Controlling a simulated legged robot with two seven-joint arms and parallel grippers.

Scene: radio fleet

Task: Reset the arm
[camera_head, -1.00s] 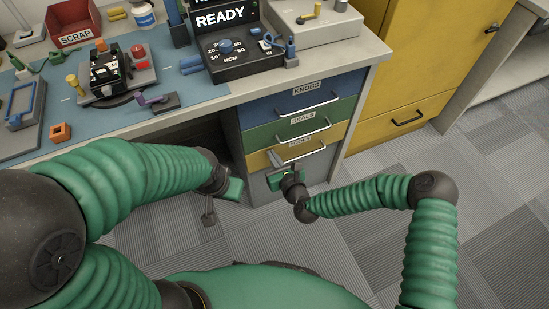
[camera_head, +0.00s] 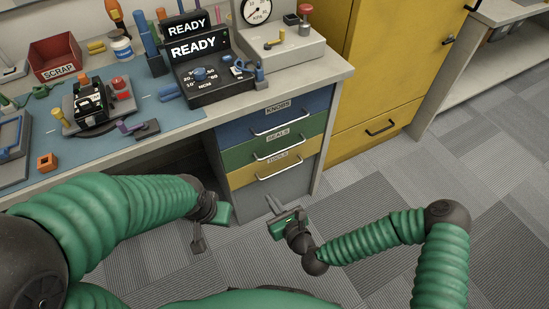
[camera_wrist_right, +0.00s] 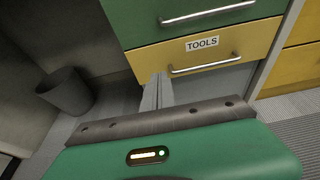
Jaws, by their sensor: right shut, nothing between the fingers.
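My right gripper (camera_head: 275,207) is in front of the lower part of the drawer unit, above the floor. In the right wrist view its fingers (camera_wrist_right: 158,92) are together with nothing between them. They point toward the yellow TOOLS drawer (camera_wrist_right: 205,50), which is closed, and appear apart from its handle. My left gripper (camera_head: 202,232) hangs low left of the drawer unit, beneath the bench front; its fingers are too small and dark to tell whether they are open.
The bench (camera_head: 340,78) holds a READY display unit (camera_head: 205,75), a gauge box (camera_head: 280,50), a SCRAP bin (camera_head: 55,57) and a radio fixture (camera_head: 95,105). KNOBS (camera_head: 275,117) and SEALS (camera_head: 275,142) drawers are closed. A dark bin (camera_wrist_right: 65,92) stands under the bench. The floor at right is clear.

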